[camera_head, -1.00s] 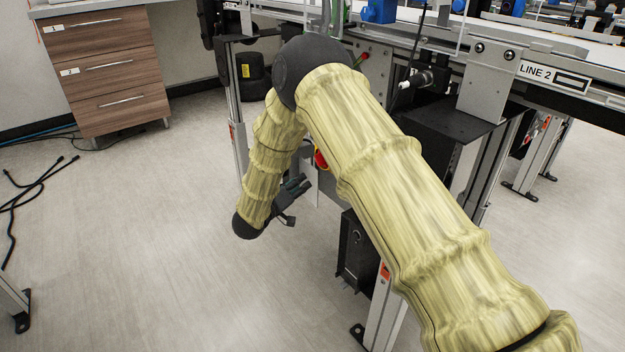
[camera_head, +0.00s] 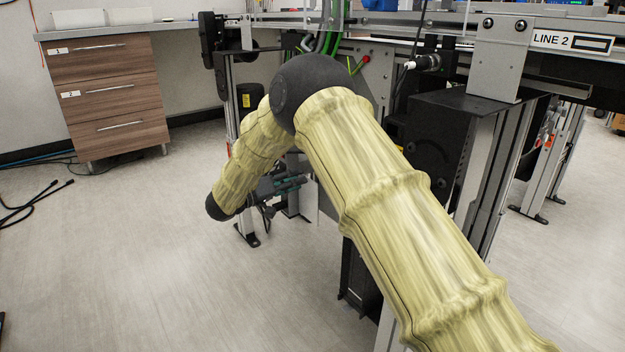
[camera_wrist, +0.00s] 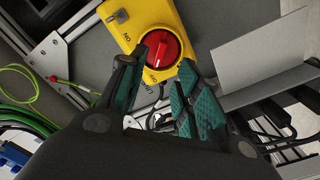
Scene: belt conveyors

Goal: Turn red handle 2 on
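A red rotary handle (camera_wrist: 160,48) sits on a yellow switch box (camera_wrist: 125,17) at the top middle of the wrist view. Dark lettering is printed around the handle; I cannot read the handle's number. My gripper (camera_wrist: 158,82) has its two green-padded fingers apart with nothing between them. The fingertips point at the handle from below in the picture, one toward each side; whether they touch it I cannot tell. In the head view my gripper (camera_head: 288,185) is low beside the conveyor frame, and my arm hides the handle.
A conveyor with a LINE 2 label (camera_head: 553,40) runs along the upper right. A grey metal plate (camera_wrist: 262,50) stands just right of the switch box. Green cables (camera_wrist: 25,120) lie at the left. A wooden drawer cabinet (camera_head: 108,95) stands far left, with open floor before it.

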